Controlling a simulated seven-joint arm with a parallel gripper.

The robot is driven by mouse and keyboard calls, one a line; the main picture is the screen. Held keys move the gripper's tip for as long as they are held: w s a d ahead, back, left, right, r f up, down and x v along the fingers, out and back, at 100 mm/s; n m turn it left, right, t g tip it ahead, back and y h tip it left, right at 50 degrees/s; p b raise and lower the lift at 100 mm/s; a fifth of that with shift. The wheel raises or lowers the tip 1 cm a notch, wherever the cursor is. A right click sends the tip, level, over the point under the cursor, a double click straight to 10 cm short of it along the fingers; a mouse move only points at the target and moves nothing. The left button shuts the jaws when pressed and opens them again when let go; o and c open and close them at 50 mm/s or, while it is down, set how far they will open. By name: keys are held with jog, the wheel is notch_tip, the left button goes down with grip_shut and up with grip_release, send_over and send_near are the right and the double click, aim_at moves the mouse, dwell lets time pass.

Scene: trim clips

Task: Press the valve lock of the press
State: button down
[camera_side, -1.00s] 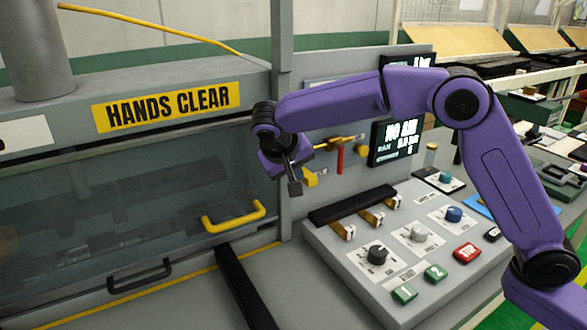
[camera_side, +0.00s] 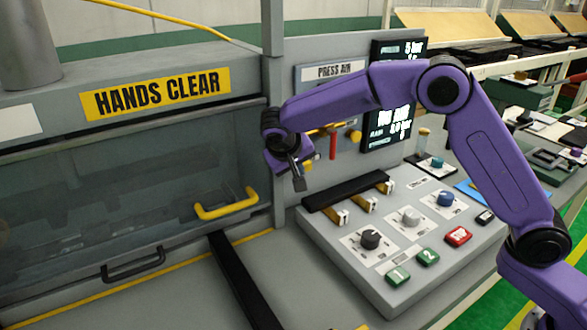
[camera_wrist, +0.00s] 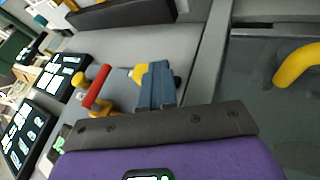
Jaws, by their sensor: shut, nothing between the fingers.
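The press air valve shows in the side view as brass-yellow fittings with a red handle (camera_side: 333,147) hanging down. In the wrist view the red handle (camera_wrist: 97,87) stands beside my fingers, with a yellow knob (camera_wrist: 79,79) near it. A yellow piece (camera_wrist: 138,74), perhaps the valve lock, shows just beside and behind my fingertips; most of it is hidden by them. I cannot tell whether they touch. My gripper (camera_side: 299,184) is shut and empty, pointing down just left of the valve; its grey fingers (camera_wrist: 155,72) are together in the wrist view.
The press guard has a yellow handle (camera_side: 227,204) to the left. A control box (camera_side: 385,262) with knobs and buttons stands below right. A dark display (camera_side: 392,125), partly covered by my arm, is right of the valve. A grey post (camera_side: 274,90) rises left of the valve.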

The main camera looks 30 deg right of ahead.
jog(key=d, duration=0.6)
jog(key=v, duration=1)
jog(key=shift+a, duration=0.2)
jog(key=shift+s, duration=0.1)
jog(key=s+d+f+n+g+y, duration=0.1)
jog(key=s+d+f+n+y, duration=0.1)
jog(key=s, duration=1)
jog(key=s+d+f+n+g+y, duration=0.2)
jog(key=s+d+n, duration=0.3)
jog(key=s, duration=0.7)
jog(key=s+d+f+n+g+y, duration=0.1)
jog(key=s+d+f+n, duration=0.3)
jog(key=s, duration=0.8)
jog(key=n+y, duration=0.1)
jog(key=n, duration=0.1)
jog(key=shift+s+n, duration=0.35)
jog(key=shift+n, duration=0.05)
